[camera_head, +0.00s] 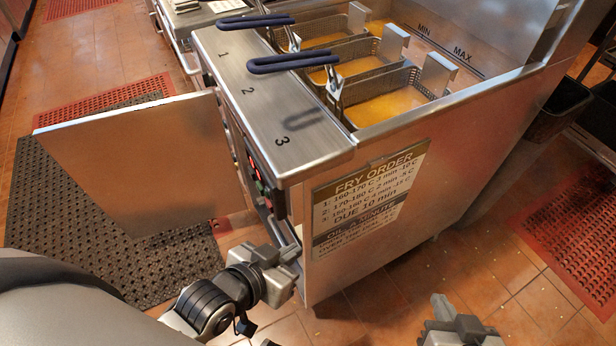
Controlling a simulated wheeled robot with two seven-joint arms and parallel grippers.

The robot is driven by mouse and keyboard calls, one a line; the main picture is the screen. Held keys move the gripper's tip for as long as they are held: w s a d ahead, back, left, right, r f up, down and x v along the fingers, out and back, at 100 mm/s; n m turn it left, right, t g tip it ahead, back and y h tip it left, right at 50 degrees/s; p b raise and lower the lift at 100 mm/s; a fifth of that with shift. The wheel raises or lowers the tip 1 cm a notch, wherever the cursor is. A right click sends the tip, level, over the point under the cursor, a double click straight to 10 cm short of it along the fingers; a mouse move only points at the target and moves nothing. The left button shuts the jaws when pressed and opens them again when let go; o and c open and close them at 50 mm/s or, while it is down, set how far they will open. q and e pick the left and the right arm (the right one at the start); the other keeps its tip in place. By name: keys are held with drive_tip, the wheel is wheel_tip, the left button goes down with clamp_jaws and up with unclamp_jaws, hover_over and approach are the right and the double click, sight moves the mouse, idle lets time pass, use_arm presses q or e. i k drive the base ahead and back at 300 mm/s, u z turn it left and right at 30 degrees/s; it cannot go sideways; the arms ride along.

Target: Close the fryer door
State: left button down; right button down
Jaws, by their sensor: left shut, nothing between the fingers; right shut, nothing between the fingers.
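The fryer (470,145) is a steel cabinet with baskets over yellow oil. Its door (140,165) is a flat steel panel that stands wide open, swung out to the left of the fryer's front. My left gripper (288,252) is shut and empty beside the fryer's near front corner, below the control panel and to the right of the door; I cannot tell whether it touches the cabinet. My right gripper (440,305) is shut and empty at the bottom of the view, apart from the fryer's side. The inside of the cabinet is mostly hidden.
Two dark-handled baskets (290,62) stick out over the counter top. A black mat (60,215) lies on the tiled floor under and around the door. Red mats (575,220) lie at the right and far left. A dark bin (560,108) stands behind the fryer at the right.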

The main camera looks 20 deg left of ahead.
sight(155, 167)
drive_tip(key=k, duration=1.65)
drive_tip(key=u, duration=2.05)
drive_tip(key=i, duration=5.35)
drive_tip(key=z, duration=4.45)
drive_tip(key=i, duration=0.5)
drive_tip(key=u, duration=0.05)
